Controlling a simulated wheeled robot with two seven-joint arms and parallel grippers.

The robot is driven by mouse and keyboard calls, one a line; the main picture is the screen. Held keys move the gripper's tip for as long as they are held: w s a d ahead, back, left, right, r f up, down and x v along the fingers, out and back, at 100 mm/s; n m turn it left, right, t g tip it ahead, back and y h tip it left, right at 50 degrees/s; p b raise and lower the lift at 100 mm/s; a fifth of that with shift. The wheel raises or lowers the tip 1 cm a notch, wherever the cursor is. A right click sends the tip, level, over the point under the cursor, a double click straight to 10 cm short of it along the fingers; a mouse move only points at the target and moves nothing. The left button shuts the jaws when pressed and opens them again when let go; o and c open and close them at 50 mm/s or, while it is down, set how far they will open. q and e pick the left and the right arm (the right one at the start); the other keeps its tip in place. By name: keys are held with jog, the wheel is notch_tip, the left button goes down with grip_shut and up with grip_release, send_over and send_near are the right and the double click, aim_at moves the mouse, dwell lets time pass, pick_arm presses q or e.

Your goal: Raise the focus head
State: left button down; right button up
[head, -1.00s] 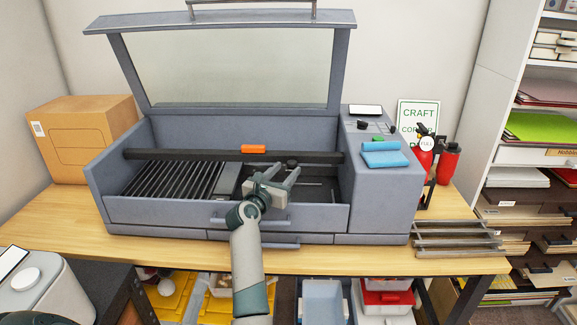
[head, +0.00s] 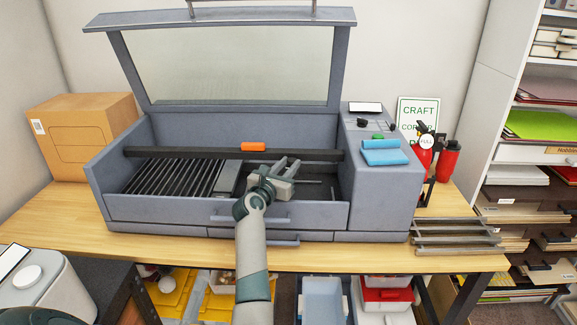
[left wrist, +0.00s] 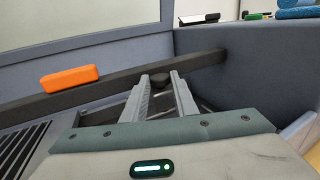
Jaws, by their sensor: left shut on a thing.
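The grey machine (head: 150,212) stands on the wooden table with its glazed lid raised. A black rail (head: 200,153) with an orange block (head: 253,147) on it crosses the bed; the block also shows in the left wrist view (left wrist: 70,78). A round black knob (left wrist: 160,82) sits just below the rail, right of the block, and looks like part of the focus head. My left gripper (head: 289,164) reaches over the front wall; its fingers are on either side of the knob and hold it. In the head view the fingers largely hide the knob. My right gripper is not in view.
The machine's front wall (head: 160,215) lies under my left arm, and its right-hand panel housing (head: 385,190) bears a blue roll (head: 384,152). Slats (head: 175,178) fill the bed's left part. A cardboard box (head: 85,135) stands at left, red bottles (head: 448,160) at right.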

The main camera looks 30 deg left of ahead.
pick_arm(q)
notch_tip(320, 180, up, 4)
jog(key=p, duration=0.4)
jog(key=shift+r+p, duration=0.25)
jog(key=shift+p, duration=0.05)
jog(key=c, duration=1.4)
grip_release()
jog(key=shift+r, duration=0.1)
jog(key=shift+c, duration=0.2)
jog(key=shift+s, duration=0.15)
jog(key=s+d+b, duration=0.2)
jog(key=s+b, duration=0.2)
jog(key=s, duration=1.3)
jog(key=shift+d, duration=0.4)
